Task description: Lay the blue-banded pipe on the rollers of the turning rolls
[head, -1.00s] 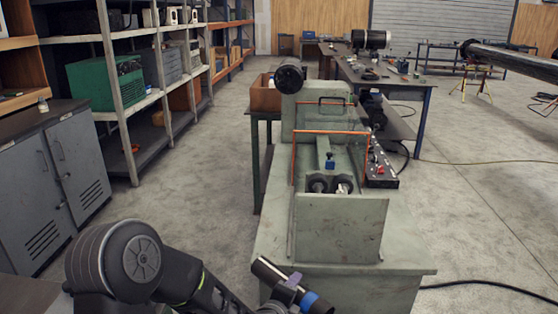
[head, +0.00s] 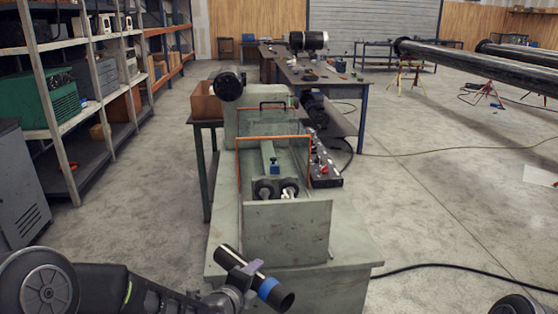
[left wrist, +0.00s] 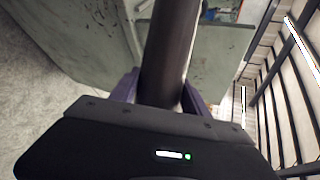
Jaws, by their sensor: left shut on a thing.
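The blue-banded pipe is a short dark tube; its blue band (head: 268,287) and black open end (head: 281,298) show in the head view, in front of the green turning rolls (head: 225,258). My left gripper (head: 243,275) is shut on the pipe and holds it tilted, clear of the rollers. In the left wrist view the pipe (left wrist: 170,45) runs between the purple fingers of my left gripper (left wrist: 158,88). The dark rollers (head: 265,192) sit behind the upright front plate (head: 287,236), and no pipe lies on them. My right gripper is out of view.
An orange guard frame (head: 238,165) stands around the roller area. A control box (head: 325,172) is at its right. A dark cylinder (head: 229,83) stands out at the machine's far end. Shelving (head: 60,115) lines the left. Open floor lies right, crossed by a black cable (head: 450,273).

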